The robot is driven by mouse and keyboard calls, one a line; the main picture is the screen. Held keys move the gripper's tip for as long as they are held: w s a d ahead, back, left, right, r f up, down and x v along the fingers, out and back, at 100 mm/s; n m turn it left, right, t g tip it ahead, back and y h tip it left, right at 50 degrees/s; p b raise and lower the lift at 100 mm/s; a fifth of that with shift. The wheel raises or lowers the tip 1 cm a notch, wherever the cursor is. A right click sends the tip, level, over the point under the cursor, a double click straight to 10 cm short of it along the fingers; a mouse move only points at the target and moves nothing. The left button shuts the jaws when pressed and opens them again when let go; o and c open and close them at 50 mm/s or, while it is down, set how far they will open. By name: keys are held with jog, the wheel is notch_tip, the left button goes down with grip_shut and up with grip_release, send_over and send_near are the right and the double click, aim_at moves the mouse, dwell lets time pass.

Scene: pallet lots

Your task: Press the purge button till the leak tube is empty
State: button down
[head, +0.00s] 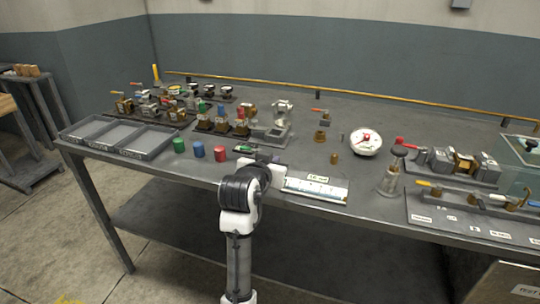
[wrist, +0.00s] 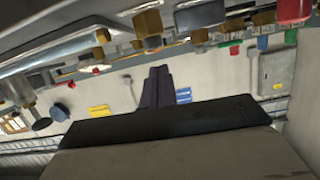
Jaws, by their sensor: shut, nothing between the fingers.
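My gripper (wrist: 159,73) is shut and empty in the wrist view, its dark fingers together. In the head view my wrist hides most of it at the front of the bench. A pale panel (head: 315,188) with a tag and a strip with marks lies at the bench's front edge, just right of my wrist; I cannot tell whether its strip is the leak tube or whether it holds liquid. No purge button can be picked out for certain. A small dark piece with green (head: 245,149) sits just behind my wrist.
A grey divided tray (head: 75,131) and green (head: 179,146), blue (head: 198,150) and red (head: 220,154) cylinders stand left of my arm. A round white gauge (head: 366,152), a clear jar (head: 388,184) and valve fixtures (head: 455,165) stand to the right. Fixtures crowd the back left.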

jog(key=shift+f, duration=0.7)
jog(key=shift+s+f+b, duration=0.1)
jog(key=shift+f+b, duration=0.3)
jog(key=shift+f, duration=0.7)
jog(key=r+p, duration=0.4)
jog(key=r, duration=0.1)
jog(key=shift+s, duration=0.2)
jog(key=b+v, duration=0.1)
jog(key=v, duration=0.8)
jog(key=shift+s, duration=0.25)
